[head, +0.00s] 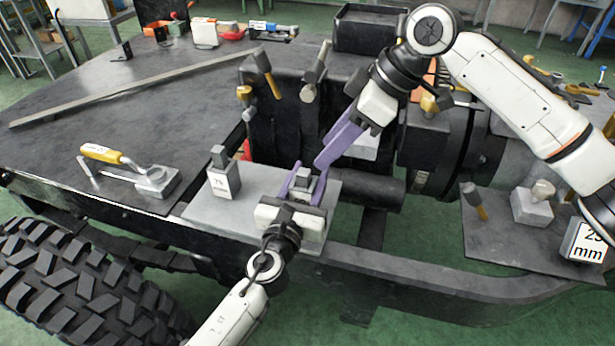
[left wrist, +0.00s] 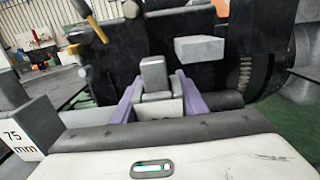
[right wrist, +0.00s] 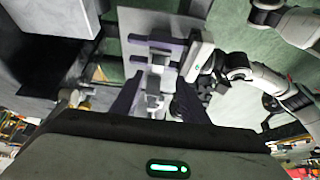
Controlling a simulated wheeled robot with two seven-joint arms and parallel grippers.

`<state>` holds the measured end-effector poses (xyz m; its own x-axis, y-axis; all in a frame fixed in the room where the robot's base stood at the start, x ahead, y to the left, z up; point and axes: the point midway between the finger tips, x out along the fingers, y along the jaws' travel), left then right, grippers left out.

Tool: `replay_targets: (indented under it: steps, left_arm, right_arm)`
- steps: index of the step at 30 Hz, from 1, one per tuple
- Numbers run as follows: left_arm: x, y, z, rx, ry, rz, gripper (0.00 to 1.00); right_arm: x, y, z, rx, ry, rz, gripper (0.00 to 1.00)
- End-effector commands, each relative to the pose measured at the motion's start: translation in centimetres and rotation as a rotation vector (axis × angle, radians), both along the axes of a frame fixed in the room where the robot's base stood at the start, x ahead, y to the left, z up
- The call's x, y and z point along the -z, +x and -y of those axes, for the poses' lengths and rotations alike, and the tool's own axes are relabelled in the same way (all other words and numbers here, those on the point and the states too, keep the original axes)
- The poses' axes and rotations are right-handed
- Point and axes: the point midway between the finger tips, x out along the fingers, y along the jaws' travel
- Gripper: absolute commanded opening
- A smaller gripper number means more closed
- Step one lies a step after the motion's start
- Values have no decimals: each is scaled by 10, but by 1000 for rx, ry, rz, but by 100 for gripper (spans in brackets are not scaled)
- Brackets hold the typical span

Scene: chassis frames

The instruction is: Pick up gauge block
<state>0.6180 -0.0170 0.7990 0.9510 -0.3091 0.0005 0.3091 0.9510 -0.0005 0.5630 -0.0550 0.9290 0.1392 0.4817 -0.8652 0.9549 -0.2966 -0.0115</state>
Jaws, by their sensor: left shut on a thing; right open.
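A grey gauge block (head: 304,183) with a raised grey grip on top stands on the light grey plate (head: 245,222). My left gripper (head: 306,188) is shut on it, one purple finger on each side. In the left wrist view the block (left wrist: 155,88) sits between both fingers. Its size label is hidden. My right gripper (head: 328,155) is open and empty, just above and behind the held block. A gauge block marked 75 (head: 223,180) stands upright at the plate's left.
A block marked 25 mm (head: 584,241) and a block with a pale knob (head: 532,206) are on the dark panel at the right. A yellow-handled tool (head: 105,153) lies at left. Hammers (head: 266,72) stand by the dark machinery behind. A pale box (left wrist: 202,48) is behind the grippers.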

Motion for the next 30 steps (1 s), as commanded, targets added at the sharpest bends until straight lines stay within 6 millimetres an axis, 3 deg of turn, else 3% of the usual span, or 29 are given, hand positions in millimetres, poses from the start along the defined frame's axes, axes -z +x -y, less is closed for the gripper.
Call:
replay_targets:
  steps: [9, 15, 21, 25, 30]
  left_arm:
    - [1, 0, 0, 0, 0, -1, 13]
    - [1, 0, 0, 0, 0, -1, 13]
    - [1, 0, 0, 0, 0, -1, 13]
    - [1, 0, 0, 1, 0, -1, 13]
    - [1, 0, 0, 1, 0, -1, 13]
  right_arm:
    - [34, -21, 17, -66, 378, 21, 41]
    - [40, -25, 48, -29, 574, 127, 41]
    - [40, -25, 69, 11, 649, 207, 41]
    - [43, -21, 62, 16, 663, 223, 41]
    - [53, -12, 34, 14, 663, 221, 41]
